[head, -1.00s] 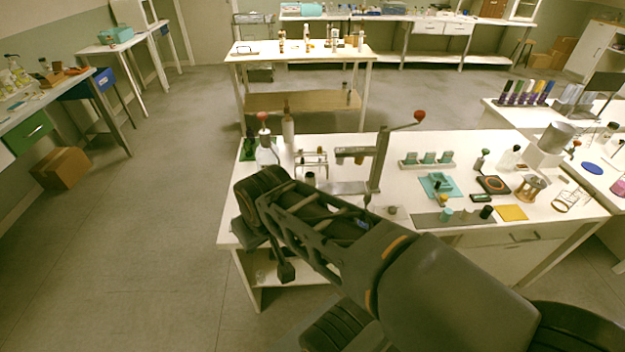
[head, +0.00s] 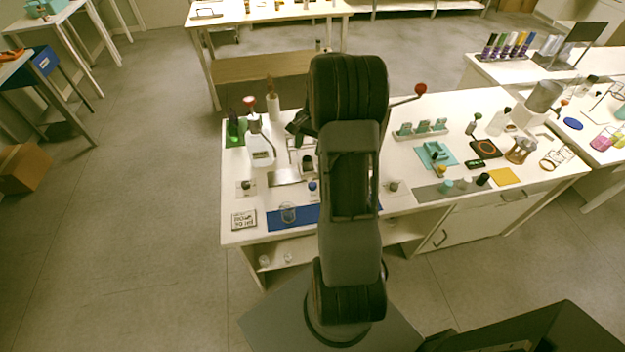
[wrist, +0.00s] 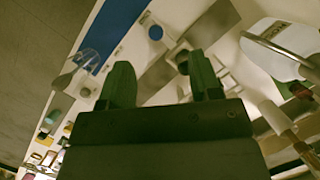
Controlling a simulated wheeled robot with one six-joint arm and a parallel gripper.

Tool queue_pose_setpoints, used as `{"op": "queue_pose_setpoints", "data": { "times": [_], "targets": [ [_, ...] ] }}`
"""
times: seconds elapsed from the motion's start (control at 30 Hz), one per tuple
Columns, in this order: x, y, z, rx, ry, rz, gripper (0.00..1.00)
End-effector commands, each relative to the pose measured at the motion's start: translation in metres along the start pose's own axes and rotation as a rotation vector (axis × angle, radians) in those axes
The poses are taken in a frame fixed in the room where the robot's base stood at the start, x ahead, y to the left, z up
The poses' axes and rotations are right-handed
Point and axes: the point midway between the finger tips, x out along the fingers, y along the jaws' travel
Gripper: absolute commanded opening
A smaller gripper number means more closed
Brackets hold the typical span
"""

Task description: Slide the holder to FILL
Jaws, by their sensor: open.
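A small light frame, which looks like the holder (head: 294,143), stands on the white bench just left of my arm in the head view. My arm hides part of it. No FILL label is readable. My gripper (wrist: 162,82) is open and empty in the wrist view, its two dark fingers apart above the bench. In the head view only a dark edge near the wrist shows left of the arm; the fingertips are hidden. A grey plate (head: 284,177) lies in front of the frame.
A white dispenser bottle (head: 260,150) stands left of the frame. A blue mat (head: 274,222) with a glass beaker (head: 288,212) lies at the front, beside a small sign (head: 244,219). A red-knobbed lever (head: 420,89) sticks out right of my arm.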

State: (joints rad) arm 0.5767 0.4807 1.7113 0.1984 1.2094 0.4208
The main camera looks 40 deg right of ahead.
Motion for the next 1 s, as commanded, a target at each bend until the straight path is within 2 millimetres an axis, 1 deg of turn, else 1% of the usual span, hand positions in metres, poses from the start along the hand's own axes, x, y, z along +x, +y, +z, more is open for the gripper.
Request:
{"op": "queue_pose_setpoints", "data": {
  "times": [0.03, 0.1, 0.2, 0.3, 0.37, 0.47, 0.7, 0.9, 1.0],
  "targets": [
    [0.004, 0.005, -0.012, 0.042, -0.025, -0.003, 0.58],
    [0.01, 0.01, -0.022, 0.086, -0.048, -0.006, 0.58],
    [0.017, 0.015, -0.033, 0.125, -0.07, -0.009, 0.58],
    [0.025, 0.017, -0.039, 0.143, -0.081, -0.01, 0.58],
    [0.033, 0.017, -0.042, 0.146, -0.083, -0.01, 0.58],
    [0.049, 0.018, -0.046, 0.146, -0.085, -0.009, 0.58],
    [0.097, 0.02, -0.061, 0.144, -0.084, -0.008, 0.58],
    [0.132, 0.019, -0.057, 0.144, -0.083, -0.009, 0.58],
    [0.146, 0.019, -0.056, 0.143, -0.082, -0.009, 0.58]
  ]
}}
